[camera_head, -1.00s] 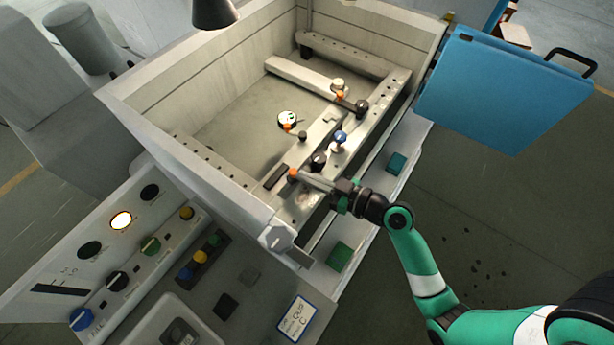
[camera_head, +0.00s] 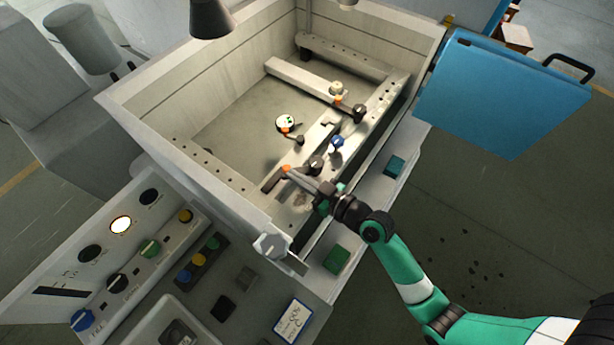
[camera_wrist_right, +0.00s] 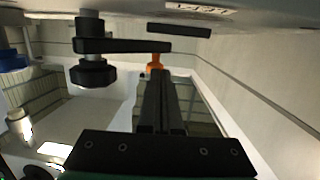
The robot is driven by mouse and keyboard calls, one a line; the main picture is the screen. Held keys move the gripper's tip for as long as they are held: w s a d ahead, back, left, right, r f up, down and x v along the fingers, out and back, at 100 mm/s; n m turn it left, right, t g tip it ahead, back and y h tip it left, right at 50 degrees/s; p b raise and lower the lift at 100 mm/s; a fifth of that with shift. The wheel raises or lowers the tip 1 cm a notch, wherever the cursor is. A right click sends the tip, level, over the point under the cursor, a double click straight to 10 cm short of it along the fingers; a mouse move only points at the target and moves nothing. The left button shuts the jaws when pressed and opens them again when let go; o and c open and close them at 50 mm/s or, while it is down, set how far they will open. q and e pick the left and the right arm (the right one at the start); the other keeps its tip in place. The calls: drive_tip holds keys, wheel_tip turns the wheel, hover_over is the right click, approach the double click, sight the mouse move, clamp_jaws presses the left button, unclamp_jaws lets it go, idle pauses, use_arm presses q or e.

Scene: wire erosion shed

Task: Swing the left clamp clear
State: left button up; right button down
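The left clamp, nearer in the head view, has a black knob (camera_head: 316,163) on a post and an orange tip (camera_head: 286,169). In the right wrist view its dark arm (camera_wrist_right: 125,46) reaches from the knob post to the orange tip (camera_wrist_right: 154,62). My right gripper (camera_head: 292,173) reaches in over the near rail, fingertips at the orange tip. In the right wrist view its fingers (camera_wrist_right: 160,88) are together, just short of or against the tip; contact is unclear. The other clamp (camera_head: 347,105), also orange-tipped, stands farther back. My left gripper is out of view.
The tank's pale walls (camera_head: 200,80) enclose the rails. A blue-topped knob (camera_head: 337,141) stands beside the left clamp, and a round dial (camera_head: 285,123) lies further in. A black bar (camera_head: 274,180) lies near the orange tip. The blue door (camera_head: 500,95) hangs open at right.

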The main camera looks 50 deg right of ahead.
sight(288, 168)
drive_tip(key=w+b, duration=0.1)
drive_tip(key=w, duration=0.1)
drive_tip(key=w+d+b, duration=0.1)
drive_tip(key=shift+w+f+b, duration=0.15)
drive_tip(key=shift+w+b, duration=0.2)
drive_tip(key=shift+w+d+b, duration=0.4)
drive_tip(key=shift+w+d, duration=0.25)
drive_tip(key=shift+w, duration=0.05)
idle(0.4)
drive_tip(key=shift+s+a+r, duration=0.1)
drive_tip(key=shift+a+r, duration=0.05)
drive_tip(key=shift+r, duration=0.1)
drive_tip(key=shift+s+a+r+p, duration=0.25)
drive_tip(key=shift+s+a+p, duration=0.25)
drive_tip(key=shift+p, duration=0.1)
drive_tip(key=shift+s+a+r+p, duration=0.2)
drive_tip(key=shift+s+a+p, duration=0.3)
drive_tip(key=shift+p, duration=0.1)
drive_tip(key=s+a+p, duration=0.1)
drive_tip(key=s+a, duration=0.4)
drive_tip(key=s+a+r+p, duration=0.1)
drive_tip(key=s+a, duration=0.1)
drive_tip(key=shift+s+a+r+p, duration=0.1)
drive_tip(key=shift+s+a+p, duration=0.15)
drive_tip(key=shift+p, duration=0.1)
